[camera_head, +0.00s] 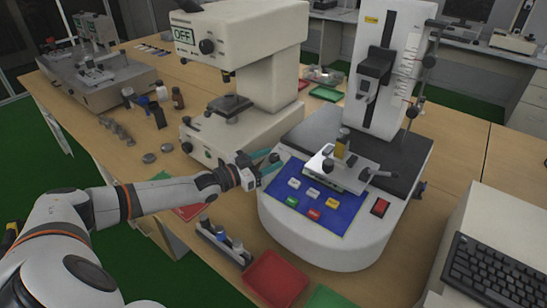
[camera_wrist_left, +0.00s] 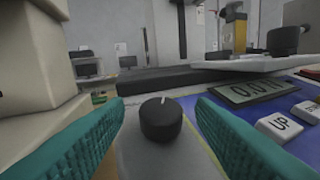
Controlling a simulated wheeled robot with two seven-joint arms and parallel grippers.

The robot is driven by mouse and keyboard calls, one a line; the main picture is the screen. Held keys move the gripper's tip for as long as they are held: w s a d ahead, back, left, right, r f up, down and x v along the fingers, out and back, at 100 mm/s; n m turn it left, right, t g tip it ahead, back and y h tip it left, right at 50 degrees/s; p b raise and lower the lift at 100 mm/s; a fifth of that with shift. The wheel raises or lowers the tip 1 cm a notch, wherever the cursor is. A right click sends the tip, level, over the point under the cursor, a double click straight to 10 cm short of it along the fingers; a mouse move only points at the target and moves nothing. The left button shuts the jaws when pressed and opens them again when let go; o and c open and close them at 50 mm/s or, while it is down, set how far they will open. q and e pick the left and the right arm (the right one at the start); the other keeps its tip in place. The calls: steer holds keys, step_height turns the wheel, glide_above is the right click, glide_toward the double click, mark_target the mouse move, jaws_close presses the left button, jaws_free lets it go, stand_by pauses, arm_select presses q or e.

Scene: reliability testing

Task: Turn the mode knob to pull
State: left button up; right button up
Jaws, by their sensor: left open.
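The mode knob (camera_wrist_left: 161,119) is a black round knob with a white pointer line, on a grey surface beside the blue panel (camera_head: 316,204) of the test machine (camera_head: 340,240). In the left wrist view its line points roughly away from me. My left gripper (camera_head: 268,163) is open, its teal fingers on either side of the knob, with gaps visible in the left wrist view (camera_wrist_left: 160,104). In the head view the gripper hides the knob. No mode labels are readable. My right gripper is not in view.
Close to the knob are a display (camera_wrist_left: 262,90) and an UP button (camera_wrist_left: 281,126). A beige instrument (camera_head: 250,75) stands just left of the machine. A red tray (camera_head: 275,279) and a dark rack (camera_head: 224,243) stand in front. A keyboard (camera_head: 492,275) is at right.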

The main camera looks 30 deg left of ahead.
arm_select(q)
steer(key=shift+w+d, duration=0.3)
steer(key=shift+w, duration=0.35)
steer(key=shift+w+d, duration=0.1)
steer(key=shift+w, duration=0.1)
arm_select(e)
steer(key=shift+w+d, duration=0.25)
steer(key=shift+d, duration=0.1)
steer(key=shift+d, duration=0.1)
